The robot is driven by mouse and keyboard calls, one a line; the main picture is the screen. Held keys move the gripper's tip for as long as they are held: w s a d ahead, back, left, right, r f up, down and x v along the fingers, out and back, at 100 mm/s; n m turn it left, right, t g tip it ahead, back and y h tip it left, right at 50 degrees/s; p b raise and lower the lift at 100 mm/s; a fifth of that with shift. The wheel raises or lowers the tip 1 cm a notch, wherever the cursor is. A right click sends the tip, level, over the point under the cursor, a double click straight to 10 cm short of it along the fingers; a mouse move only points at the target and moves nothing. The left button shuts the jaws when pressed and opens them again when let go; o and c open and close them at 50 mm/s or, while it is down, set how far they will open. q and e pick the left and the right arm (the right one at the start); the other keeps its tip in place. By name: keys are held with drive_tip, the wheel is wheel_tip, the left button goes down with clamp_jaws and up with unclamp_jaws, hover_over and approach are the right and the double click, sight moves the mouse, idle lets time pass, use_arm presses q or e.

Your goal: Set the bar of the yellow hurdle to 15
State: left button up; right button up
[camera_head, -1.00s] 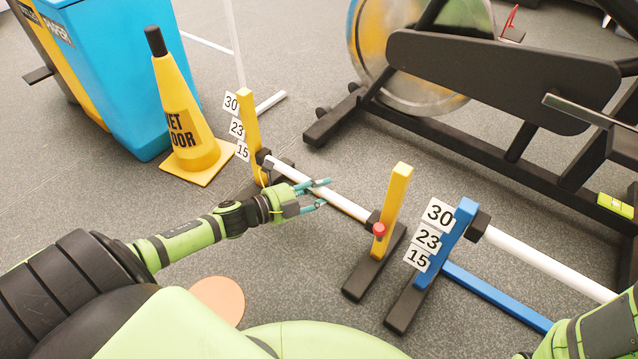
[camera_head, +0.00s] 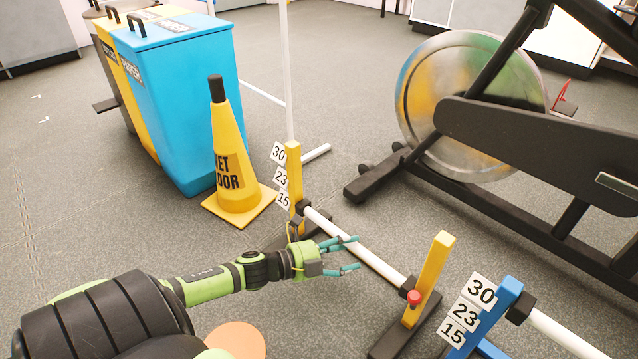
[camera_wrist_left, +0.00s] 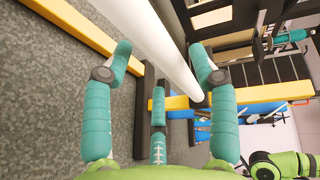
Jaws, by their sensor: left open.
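The yellow hurdle has a left post (camera_head: 294,180) with tags 30, 23 and 15, and a right post (camera_head: 428,278) with a red knob (camera_head: 414,297). Its white bar (camera_head: 355,246) runs between black clamps. The left clamp sits about level with the 15 tag (camera_head: 284,200). My left gripper (camera_head: 350,254) is open at the near side of the bar, nearer the left post. In the left wrist view the bar (camera_wrist_left: 160,45) passes between the two outer fingers of the gripper (camera_wrist_left: 162,62); contact cannot be told.
A blue hurdle (camera_head: 487,325) with the same number tags stands close at the right. A wet-floor cone (camera_head: 229,150) and bins (camera_head: 185,100) stand at the left. A black exercise machine (camera_head: 540,140) with a metal disc stands behind the bar.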

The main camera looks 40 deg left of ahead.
use_arm(q)
drive_tip(key=v, duration=0.9)
drive_tip(key=shift+s, duration=0.2)
drive_tip(key=shift+a, duration=0.1)
